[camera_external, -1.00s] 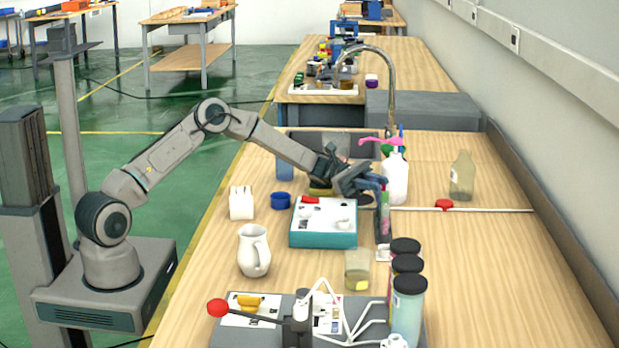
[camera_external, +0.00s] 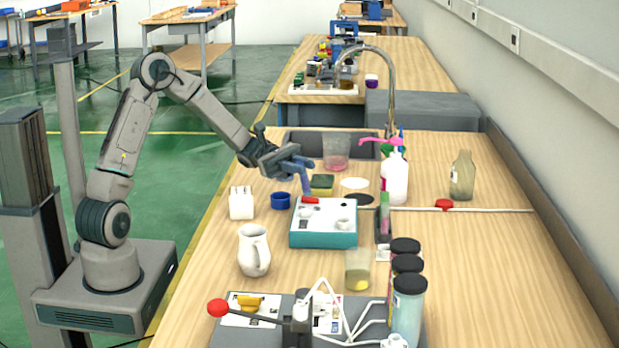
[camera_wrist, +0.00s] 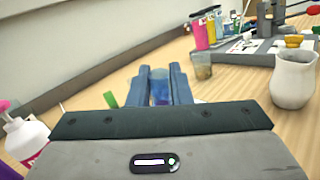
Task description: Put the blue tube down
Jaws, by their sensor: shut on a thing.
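My gripper (camera_external: 298,170) is shut on the blue tube (camera_wrist: 159,92). In the wrist view the tube shows between the two blue-grey fingers, and its lower part is hidden by the gripper body. In the external view the gripper is above the table, behind the teal-sided box (camera_external: 323,238) and near the yellow-green sponge (camera_external: 322,183). There the tube is hard to tell apart from the fingers. I cannot tell exactly how far the tube is above the table.
A blue bowl (camera_external: 280,201), white block (camera_external: 241,203) and white pitcher (camera_external: 254,252) stand at the left. A white pump bottle (camera_external: 396,178), glass bottle (camera_external: 462,176) and faucet (camera_external: 391,90) stand right and behind. The tabletop at right front is clear.

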